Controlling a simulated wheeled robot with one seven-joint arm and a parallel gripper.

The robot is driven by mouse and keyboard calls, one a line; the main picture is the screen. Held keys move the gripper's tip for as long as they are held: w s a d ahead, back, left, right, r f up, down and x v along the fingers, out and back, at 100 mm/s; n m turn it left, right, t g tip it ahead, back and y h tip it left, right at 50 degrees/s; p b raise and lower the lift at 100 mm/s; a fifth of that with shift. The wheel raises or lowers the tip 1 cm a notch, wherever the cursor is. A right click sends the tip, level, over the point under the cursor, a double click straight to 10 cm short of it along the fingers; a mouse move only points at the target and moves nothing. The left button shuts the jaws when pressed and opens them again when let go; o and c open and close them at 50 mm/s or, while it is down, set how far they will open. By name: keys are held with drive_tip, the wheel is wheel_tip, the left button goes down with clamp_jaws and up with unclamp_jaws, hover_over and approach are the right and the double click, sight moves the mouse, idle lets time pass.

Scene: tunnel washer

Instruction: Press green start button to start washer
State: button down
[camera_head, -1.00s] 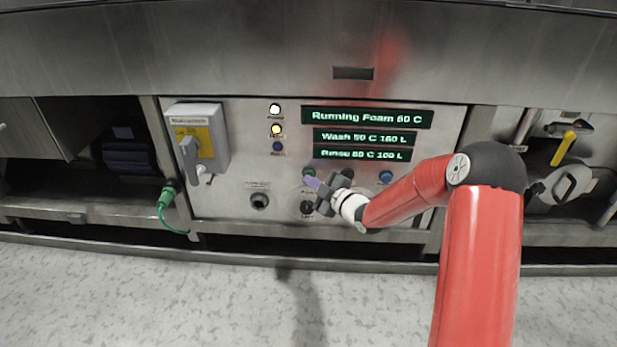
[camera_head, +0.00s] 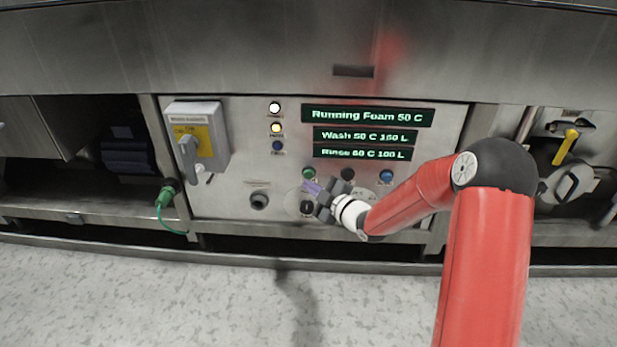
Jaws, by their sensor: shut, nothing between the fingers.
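The green start button (camera_head: 308,173) is on the washer's control panel (camera_head: 230,205), below the displays and at the left of a row with a black button (camera_head: 347,173) and a blue button (camera_head: 386,176). My gripper (camera_head: 309,186) is shut and empty. Its purple fingertips point up and left, just below the green button in the picture. I cannot tell whether they touch the panel. The display (camera_head: 366,116) reads "Running Foam 50 C", with wash and rinse lines below. The white lamp (camera_head: 274,107) and yellow lamp (camera_head: 276,128) look lit.
A grey switch box (camera_head: 197,140) with a handle juts out on the left of the panel. A green plug with a cable (camera_head: 166,196) is left of it. A yellow-handled valve (camera_head: 566,146) is at the right. The speckled floor (camera_head: 120,290) in front is clear.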

drive_tip(key=shift+s+b, duration=0.65)
drive_tip(key=shift+s, duration=1.45)
drive_tip(key=s+d+r+m+g+h+p, duration=0.1)
drive_tip(key=s+d+r+m+h+p, duration=0.2)
drive_tip(key=s+d+r+m+h, duration=0.35)
drive_tip(key=s+d+r+m+g+h+p, duration=0.1)
drive_tip(key=s+d+r+m+h+p, duration=0.35)
drive_tip(key=d+r, duration=0.45)
drive_tip(key=s+r+m+g+p, duration=0.1)
drive_tip(key=s+r+m+g, duration=0.1)
drive_tip(key=s, duration=0.9)
drive_tip(key=s+d+r+m+g+h+p, duration=0.1)
drive_tip(key=s+m, duration=0.4)
drive_tip(key=s, duration=0.6)
wheel_tip(320, 180, up, 3)
drive_tip(key=shift+d+f+m+g, duration=0.15)
drive_tip(key=shift+m+g, duration=0.15)
drive_tip(key=shift+g, duration=0.6)
drive_tip(key=shift+s, duration=0.1)
